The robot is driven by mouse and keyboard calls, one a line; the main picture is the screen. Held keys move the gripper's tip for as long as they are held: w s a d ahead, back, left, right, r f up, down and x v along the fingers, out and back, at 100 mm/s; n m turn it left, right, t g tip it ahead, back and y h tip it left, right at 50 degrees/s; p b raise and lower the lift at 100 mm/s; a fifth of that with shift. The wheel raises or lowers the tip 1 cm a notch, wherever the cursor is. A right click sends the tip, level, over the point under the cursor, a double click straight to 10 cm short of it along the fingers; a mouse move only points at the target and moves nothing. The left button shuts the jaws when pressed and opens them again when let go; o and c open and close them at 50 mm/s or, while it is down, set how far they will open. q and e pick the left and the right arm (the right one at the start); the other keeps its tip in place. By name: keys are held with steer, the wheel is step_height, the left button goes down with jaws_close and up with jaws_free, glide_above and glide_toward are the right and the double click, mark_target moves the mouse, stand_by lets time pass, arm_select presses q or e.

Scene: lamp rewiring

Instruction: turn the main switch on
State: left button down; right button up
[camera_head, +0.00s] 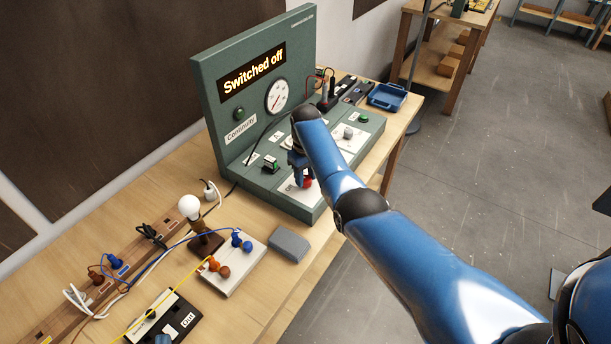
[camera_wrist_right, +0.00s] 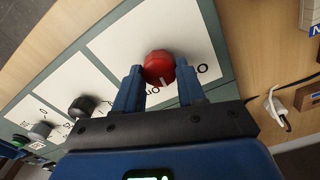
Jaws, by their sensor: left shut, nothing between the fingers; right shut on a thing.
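The main switch is a red knob (camera_wrist_right: 160,66) on a white plate of the green test panel (camera_head: 210,95). It also shows in the head view (camera_head: 307,182), partly covered by my gripper. My right gripper (camera_wrist_right: 160,82) is shut on the knob, with one blue finger on each side. A white mark on the knob faces the gripper side, near the partly hidden lettering "ON"; another letter "O" shows further right. The panel's display (camera_head: 253,72) reads "Switched off". My left gripper does not show.
A green rocker switch (camera_head: 270,164) and a grey knob (camera_head: 348,133) sit on the panel near the arm. A bulb (camera_head: 190,207), a white terminal block (camera_head: 235,268) and a grey block (camera_head: 290,245) stand on the bench. A blue tray (camera_head: 402,99) lies beyond the panel.

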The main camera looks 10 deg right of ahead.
mark_target(305, 178)
steer(key=m, duration=0.3)
steer(key=shift+f+m, duration=0.1)
steer(key=shift+m, duration=2.2)
steer(key=o, duration=1.1)
steer(key=shift+c, duration=0.2)
step_height(305, 178, up, 11)
steer(key=b, duration=0.1)
steer(key=shift+b, duration=0.4)
steer(key=shift+w+f, duration=0.1)
